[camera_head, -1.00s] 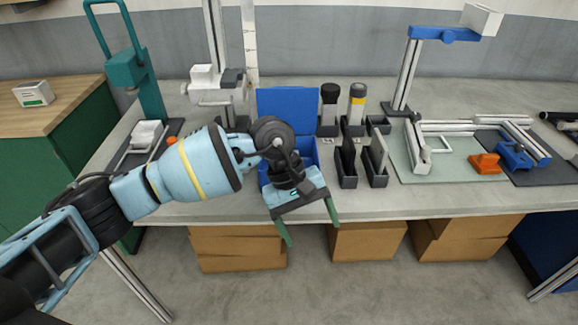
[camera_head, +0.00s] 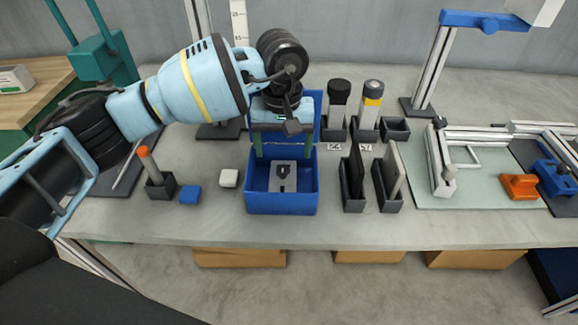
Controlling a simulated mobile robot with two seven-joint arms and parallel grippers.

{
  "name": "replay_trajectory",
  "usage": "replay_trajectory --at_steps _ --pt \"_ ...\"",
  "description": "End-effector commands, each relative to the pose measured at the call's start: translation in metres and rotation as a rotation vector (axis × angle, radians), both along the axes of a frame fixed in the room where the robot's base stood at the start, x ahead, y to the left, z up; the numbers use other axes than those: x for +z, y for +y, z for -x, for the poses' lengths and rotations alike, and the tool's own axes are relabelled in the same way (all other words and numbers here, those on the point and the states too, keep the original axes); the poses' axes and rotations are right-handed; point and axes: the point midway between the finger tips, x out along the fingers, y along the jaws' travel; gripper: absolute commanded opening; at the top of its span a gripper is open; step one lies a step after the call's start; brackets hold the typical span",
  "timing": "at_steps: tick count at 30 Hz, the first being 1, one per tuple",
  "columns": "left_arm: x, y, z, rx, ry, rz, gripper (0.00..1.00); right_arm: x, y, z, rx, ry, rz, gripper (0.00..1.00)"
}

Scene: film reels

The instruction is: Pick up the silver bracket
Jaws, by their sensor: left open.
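The silver bracket (camera_head: 291,182) lies flat in the blue box (camera_head: 281,203). It is a grey plate with a dark slot or mark in its middle. My left gripper (camera_head: 281,150) is open above the rear part of the box, in front of its raised lid. Its two green fingers point down, one to each side, and hold nothing. The bracket shows below and a little in front of the fingertips. I cannot tell whether the fingertips are below the box's rim. My right gripper is not in view.
Dark holders with upright plates (camera_head: 389,183) stand right of the box, with two capped cylinders (camera_head: 371,103) behind. The bench front (camera_head: 330,229) is clear.

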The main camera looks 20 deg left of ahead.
Motion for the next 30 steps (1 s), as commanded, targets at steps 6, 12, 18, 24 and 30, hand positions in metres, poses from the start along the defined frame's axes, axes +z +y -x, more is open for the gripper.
replay_trajectory --at_steps 6,12,18,24,30 --pt "-0.003 0.0 0.0 0.0 0.001 0.0 0.8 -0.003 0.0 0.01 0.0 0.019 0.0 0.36" --pt "-0.022 -0.001 0.001 0.001 0.002 0.002 0.8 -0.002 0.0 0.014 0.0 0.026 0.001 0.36" --pt "-0.028 -0.001 0.001 0.0 0.001 0.001 0.8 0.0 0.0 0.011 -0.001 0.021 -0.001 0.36" --pt "-0.051 -0.002 0.004 -0.001 0.001 0.0 0.8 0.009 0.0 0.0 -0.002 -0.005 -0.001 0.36" --pt "-0.074 -0.002 0.004 0.0 0.0 0.001 0.8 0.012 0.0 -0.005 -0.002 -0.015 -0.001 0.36"
